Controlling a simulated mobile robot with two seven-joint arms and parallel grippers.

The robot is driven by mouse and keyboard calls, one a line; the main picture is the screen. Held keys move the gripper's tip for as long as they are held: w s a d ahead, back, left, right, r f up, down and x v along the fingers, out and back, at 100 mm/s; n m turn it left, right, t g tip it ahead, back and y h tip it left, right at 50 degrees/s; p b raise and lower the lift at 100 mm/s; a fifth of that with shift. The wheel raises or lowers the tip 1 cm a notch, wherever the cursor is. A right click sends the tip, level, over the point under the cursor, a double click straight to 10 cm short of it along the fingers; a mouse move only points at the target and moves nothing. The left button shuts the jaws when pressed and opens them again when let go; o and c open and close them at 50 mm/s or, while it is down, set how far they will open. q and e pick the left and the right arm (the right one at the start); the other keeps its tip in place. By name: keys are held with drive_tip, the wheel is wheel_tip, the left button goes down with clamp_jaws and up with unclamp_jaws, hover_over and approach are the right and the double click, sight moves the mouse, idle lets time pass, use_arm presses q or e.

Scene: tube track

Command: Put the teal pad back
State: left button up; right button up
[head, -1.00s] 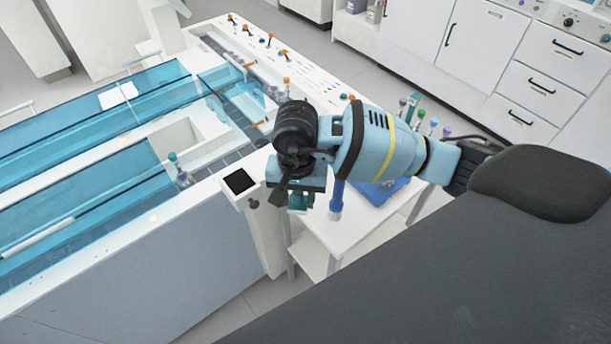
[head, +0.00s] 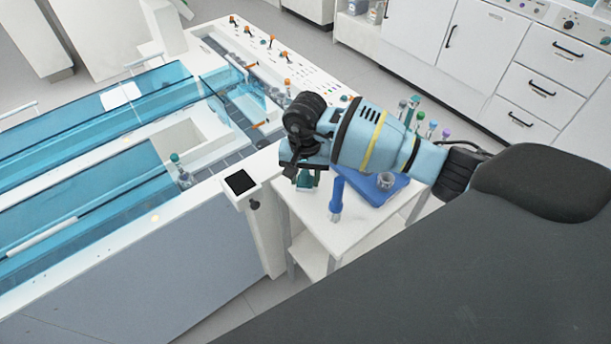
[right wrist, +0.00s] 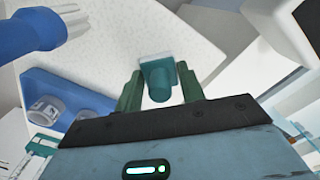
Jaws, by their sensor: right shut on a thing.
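The teal pad (right wrist: 158,80), a small plate with a round knob, sits between the green fingers of my right gripper (right wrist: 160,92) in the right wrist view. The gripper is shut on the knob. In the head view my right gripper (head: 306,181) points down over the near left part of a small white table (head: 312,212); the pad can hardly be told from the fingers there. I cannot tell whether the pad touches the tabletop. My left gripper is not in view.
A blue brush-like tool (head: 337,195) stands close right of the gripper. Behind it lies a blue tray (head: 365,188) with a glass jar (head: 386,181). Tubes with coloured caps (head: 432,127) stand behind my arm. A track bench with blue covers (head: 80,180) fills the left.

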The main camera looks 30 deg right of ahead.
sight(305, 171)
drive_tip(key=shift+f, duration=0.2)
drive_tip(key=shift+f, duration=0.15)
drive_tip(key=o, duration=1)
drive_tip(key=shift+o, duration=0.2)
wheel_tip(305, 171, up, 12)
drive_tip(key=shift+r, duration=0.15)
